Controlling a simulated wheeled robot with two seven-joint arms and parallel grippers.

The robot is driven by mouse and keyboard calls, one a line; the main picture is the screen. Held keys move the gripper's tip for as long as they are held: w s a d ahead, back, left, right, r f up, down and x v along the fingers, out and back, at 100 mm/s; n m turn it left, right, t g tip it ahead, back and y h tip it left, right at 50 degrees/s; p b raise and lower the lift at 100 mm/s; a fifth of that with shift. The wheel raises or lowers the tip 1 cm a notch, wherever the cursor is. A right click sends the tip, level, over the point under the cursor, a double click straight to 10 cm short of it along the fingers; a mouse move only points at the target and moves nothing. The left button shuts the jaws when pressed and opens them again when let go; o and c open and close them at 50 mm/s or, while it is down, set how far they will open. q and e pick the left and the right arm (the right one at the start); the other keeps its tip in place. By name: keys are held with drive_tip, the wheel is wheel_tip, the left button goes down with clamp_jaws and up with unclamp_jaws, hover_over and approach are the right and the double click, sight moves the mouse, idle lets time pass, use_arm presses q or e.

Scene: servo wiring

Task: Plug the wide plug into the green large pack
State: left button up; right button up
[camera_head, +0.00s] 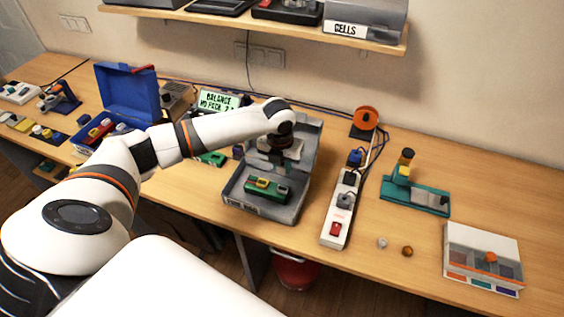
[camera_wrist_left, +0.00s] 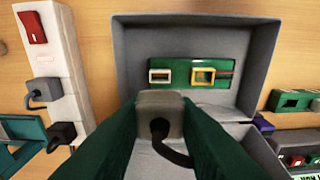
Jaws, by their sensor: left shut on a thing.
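A green pack (camera_head: 268,188) lies in the open grey case. In the left wrist view the pack (camera_wrist_left: 220,72) shows a cream-rimmed socket at its left and a larger yellow-rimmed socket at its right. My left gripper (camera_head: 281,146) is above the rear of the case, near its lid; its fingertips are hard to make out there. In the left wrist view its green fingers (camera_wrist_left: 158,122) are shut on a grey plug (camera_wrist_left: 160,100) with a black cable. The plug appears below the sockets in that view, apart from them. My right gripper is not in view.
The grey case (camera_head: 258,211) has raised walls and an upright lid. A white power strip (camera_head: 337,222) stands right of it, with plugs in it. Another green pack (camera_head: 213,159) lies left of the case. A teal stand (camera_head: 415,196) and a sorting box (camera_head: 484,258) are farther right.

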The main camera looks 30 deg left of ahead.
sight(282, 172)
use_arm(q)
drive_tip(key=shift+r+p, duration=0.15)
drive_tip(key=shift+p, duration=0.3)
wheel_tip(282, 172, down, 3)
drive_tip(key=shift+r+b, duration=0.2)
drive_tip(key=shift+b, duration=0.6)
drive_tip(key=shift+f+b, duration=0.9)
drive_tip(key=shift+f, duration=0.85)
drive_tip(key=shift+p, duration=0.3)
drive_tip(key=shift+p, duration=0.55)
drive_tip(key=shift+f+b, duration=0.95)
drive_tip(key=shift+f, duration=0.45)
drive_tip(key=o, duration=1)
drive_tip(key=shift+r, duration=0.1)
